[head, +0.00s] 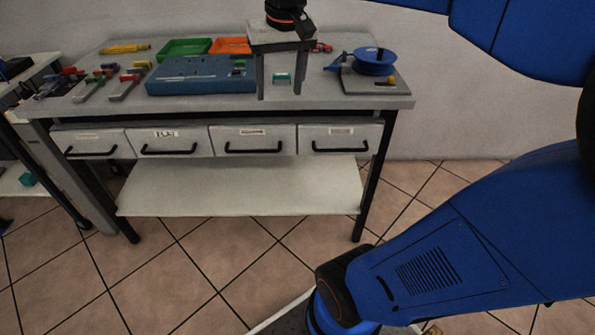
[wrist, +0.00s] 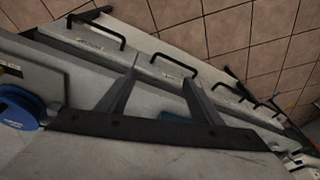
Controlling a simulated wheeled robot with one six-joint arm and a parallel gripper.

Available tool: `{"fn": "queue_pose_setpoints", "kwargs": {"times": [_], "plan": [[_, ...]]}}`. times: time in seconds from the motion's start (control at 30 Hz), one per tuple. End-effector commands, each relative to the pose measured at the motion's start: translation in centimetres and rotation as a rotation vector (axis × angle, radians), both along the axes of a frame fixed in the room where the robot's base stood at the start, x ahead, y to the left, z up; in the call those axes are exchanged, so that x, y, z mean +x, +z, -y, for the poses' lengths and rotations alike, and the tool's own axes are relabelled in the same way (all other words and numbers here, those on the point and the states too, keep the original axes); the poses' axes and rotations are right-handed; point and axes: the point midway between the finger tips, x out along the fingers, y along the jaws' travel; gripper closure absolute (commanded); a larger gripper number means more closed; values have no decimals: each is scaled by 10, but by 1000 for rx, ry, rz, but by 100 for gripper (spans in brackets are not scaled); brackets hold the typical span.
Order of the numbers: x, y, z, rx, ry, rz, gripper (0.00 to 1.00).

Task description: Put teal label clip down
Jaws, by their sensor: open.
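The teal label clip (head: 282,77) is a small teal piece with a pale lower edge. In the head view it appears on the grey workbench top (head: 330,103), framed between the two fingers of my gripper (head: 279,91). The fingers point down and stand apart, with visible gaps on both sides of the clip. In the wrist view my gripper (wrist: 160,80) also shows spread fingers with nothing held between them. I cannot make out the clip in that view.
A blue board (head: 200,86) lies left of my gripper, with green (head: 185,48) and orange (head: 231,45) trays behind it. A blue spool (head: 374,67) stands on a grey base at right. Coloured clips (head: 130,78) lie at left. The front bench strip is mostly clear.

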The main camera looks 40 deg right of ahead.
Motion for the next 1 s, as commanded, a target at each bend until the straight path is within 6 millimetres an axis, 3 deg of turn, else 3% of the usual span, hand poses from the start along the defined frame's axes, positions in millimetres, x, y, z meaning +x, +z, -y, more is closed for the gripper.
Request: {"fn": "queue_pose_setpoints", "kwargs": {"times": [0.03, 0.3, 0.5, 0.7, 1.0], "plan": [[-17, -10, -7, -5, 26, 18, 40], [-87, -71, -35, -34, 162, 112, 40], [-125, -114, -46, -51, 244, 169, 40], [-141, -135, -50, -59, 278, 195, 40], [-142, -137, -50, -61, 281, 197, 40]]}}
